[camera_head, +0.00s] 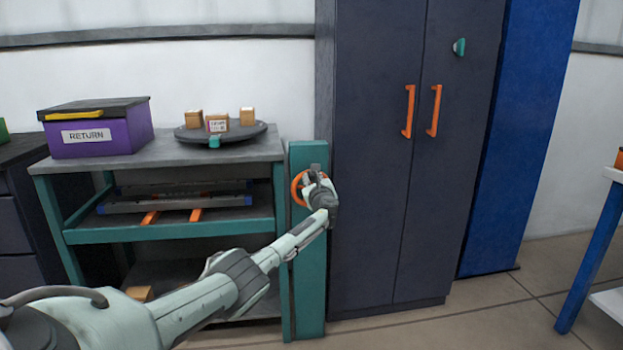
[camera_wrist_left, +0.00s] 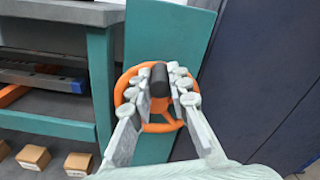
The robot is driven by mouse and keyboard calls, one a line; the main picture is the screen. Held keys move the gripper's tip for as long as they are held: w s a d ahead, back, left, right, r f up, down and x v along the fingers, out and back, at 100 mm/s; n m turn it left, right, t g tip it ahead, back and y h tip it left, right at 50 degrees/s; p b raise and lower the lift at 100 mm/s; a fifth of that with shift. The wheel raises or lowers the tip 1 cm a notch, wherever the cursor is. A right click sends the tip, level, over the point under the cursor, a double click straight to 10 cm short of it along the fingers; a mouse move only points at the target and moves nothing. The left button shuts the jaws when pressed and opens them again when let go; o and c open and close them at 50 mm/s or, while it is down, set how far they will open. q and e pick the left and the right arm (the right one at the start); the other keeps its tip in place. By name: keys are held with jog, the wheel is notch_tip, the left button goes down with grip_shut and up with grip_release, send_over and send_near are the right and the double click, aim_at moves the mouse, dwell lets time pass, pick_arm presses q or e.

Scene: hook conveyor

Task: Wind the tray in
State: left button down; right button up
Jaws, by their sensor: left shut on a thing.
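An orange handwheel (camera_head: 297,188) is mounted on a teal post at the right end of the workbench. My left gripper (camera_head: 318,180) is at the wheel and hides part of it. In the left wrist view, the wheel (camera_wrist_left: 127,82) has a black crank knob (camera_wrist_left: 159,80), and my left gripper (camera_wrist_left: 168,82) is shut on this knob. A grey tray (camera_head: 175,202) with blue ends and orange runners below sits on the bench's middle shelf. Part of it also shows in the left wrist view (camera_wrist_left: 40,78). My right gripper is not in view.
A purple RETURN box (camera_head: 100,140) and a round turntable (camera_head: 245,133) with several small boxes stand on the bench top (camera_head: 165,158). A dark cabinet (camera_head: 375,200) with orange handles stands close right of the post (camera_head: 308,265). Small boxes (camera_wrist_left: 33,156) lie on the lower shelf.

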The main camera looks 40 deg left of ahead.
pick_arm(q)
jog(key=shift+w+d, duration=0.1)
jog(key=c, duration=1.4)
grip_release()
jog(key=v, duration=1.2)
